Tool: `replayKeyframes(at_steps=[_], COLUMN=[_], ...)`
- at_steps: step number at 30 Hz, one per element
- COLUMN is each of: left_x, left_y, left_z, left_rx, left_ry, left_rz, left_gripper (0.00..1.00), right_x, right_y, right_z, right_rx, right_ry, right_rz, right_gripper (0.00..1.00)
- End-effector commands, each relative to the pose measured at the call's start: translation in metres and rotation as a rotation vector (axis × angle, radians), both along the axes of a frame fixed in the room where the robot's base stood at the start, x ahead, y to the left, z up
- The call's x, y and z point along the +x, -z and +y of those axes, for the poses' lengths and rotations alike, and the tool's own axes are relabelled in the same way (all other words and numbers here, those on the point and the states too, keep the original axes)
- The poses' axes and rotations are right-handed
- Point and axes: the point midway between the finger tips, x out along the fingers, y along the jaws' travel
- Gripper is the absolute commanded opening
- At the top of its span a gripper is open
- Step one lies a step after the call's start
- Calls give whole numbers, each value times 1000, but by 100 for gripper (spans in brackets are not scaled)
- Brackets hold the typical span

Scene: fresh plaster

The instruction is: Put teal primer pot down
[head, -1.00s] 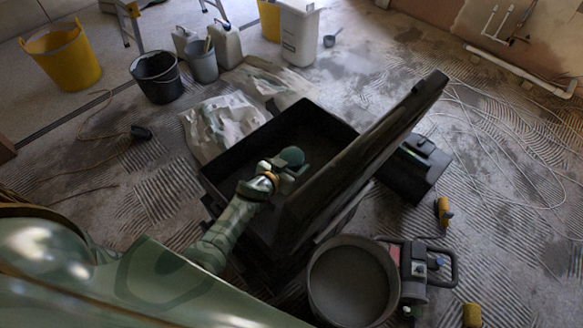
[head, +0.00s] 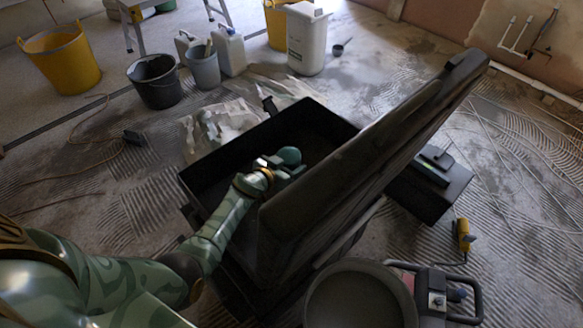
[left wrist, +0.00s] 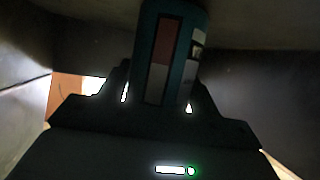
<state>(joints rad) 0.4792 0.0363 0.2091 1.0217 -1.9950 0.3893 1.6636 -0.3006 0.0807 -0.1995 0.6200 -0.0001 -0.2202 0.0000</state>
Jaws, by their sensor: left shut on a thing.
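The teal primer pot (head: 289,156) is in my left gripper (head: 279,165), over the open black box (head: 222,160). In the left wrist view the pot (left wrist: 172,60) is a teal cylinder with a red, white and dark label, held between the dark fingers of my left gripper (left wrist: 158,98). In the head view only its rounded top shows. The pot appears to be within the box's opening; I cannot tell whether it touches the floor of the box. My right gripper is in neither view.
The box's raised black lid (head: 375,150) slants up on the right, close to my left arm. A dark case (head: 432,188) lies behind the lid. Buckets and white containers stand at the back left.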

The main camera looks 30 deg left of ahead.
Motion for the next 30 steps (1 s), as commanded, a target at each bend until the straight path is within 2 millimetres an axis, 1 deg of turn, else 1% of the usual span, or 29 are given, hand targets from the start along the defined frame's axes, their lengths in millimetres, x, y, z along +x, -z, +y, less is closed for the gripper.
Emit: replayKeyframes(at_steps=[1,7,12,13,14,15,23,26,29,30], left_x=[1,1,1,0,0,0,0,-1,-15,-22], left_y=[8,1,5,7,6,6,6,-1,-10,-16], left_z=[0,0,0,0,0,0,0,0,2,3], left_rx=[0,0,-1,1,0,0,0,0,1,0], left_ry=[0,0,0,0,0,0,0,0,-1,-1], left_rz=[0,-5,-4,-2,-3,-3,-3,-3,-5,-6], left_gripper=[25,25,25,65,73,84,84,84,84,84], right_x=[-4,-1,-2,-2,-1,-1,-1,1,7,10], right_y=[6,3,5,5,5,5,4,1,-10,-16], right_z=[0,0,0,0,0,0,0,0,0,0], right_rx=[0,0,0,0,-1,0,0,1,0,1], right_ry=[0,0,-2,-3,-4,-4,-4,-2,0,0], right_rz=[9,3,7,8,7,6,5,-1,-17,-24], right_gripper=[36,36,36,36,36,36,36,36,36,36])
